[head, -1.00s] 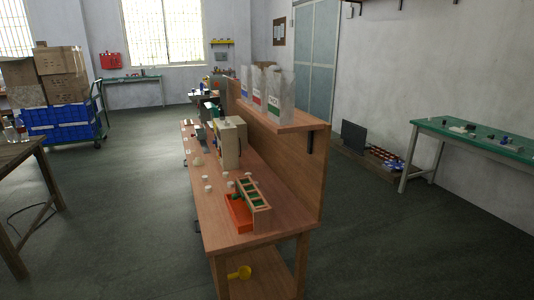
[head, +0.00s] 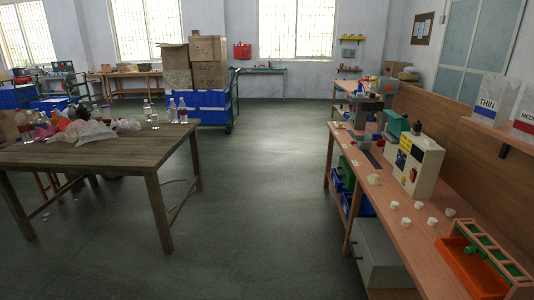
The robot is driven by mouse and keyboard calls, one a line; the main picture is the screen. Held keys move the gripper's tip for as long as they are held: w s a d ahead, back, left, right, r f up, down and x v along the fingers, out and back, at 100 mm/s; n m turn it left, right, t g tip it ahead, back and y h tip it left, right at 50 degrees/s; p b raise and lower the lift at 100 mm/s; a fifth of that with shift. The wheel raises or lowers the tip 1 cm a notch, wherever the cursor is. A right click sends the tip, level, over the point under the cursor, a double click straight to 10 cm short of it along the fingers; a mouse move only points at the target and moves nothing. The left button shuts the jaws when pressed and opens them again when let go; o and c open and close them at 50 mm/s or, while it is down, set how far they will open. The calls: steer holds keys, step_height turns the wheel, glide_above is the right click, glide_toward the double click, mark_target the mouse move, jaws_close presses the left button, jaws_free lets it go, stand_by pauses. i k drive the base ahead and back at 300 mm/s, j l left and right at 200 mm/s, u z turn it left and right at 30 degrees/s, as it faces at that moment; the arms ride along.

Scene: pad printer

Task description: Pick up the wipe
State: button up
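A small pale cream piece (head: 375,180), low and peaked like a folded cloth, lies near the front edge of the wooden workbench (head: 385,228) at the right. It may be the wipe, but it is too small to be sure. A beige machine (head: 418,165) with a yellow label and a red button stands on the bench just right of it. My gripper and arm are not in view.
Several white round pieces (head: 394,205) and an orange tray (head: 470,268) sit on the bench's near part. A dark table (head: 80,158) with bottles and plastic bags stands at left. Blue crates (head: 198,107) stand behind. The floor (head: 262,200) between table and bench is clear.

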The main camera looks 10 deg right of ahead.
mark_target(374, 179)
steer(key=i+u, duration=0.3)
steer(key=i, duration=1.7)
steer(key=i+z, duration=0.8)
steer(key=i+j+z, duration=0.65)
steer(key=i+z, duration=0.15)
steer(key=i+j+z, duration=0.35)
steer(key=i+j, duration=0.15)
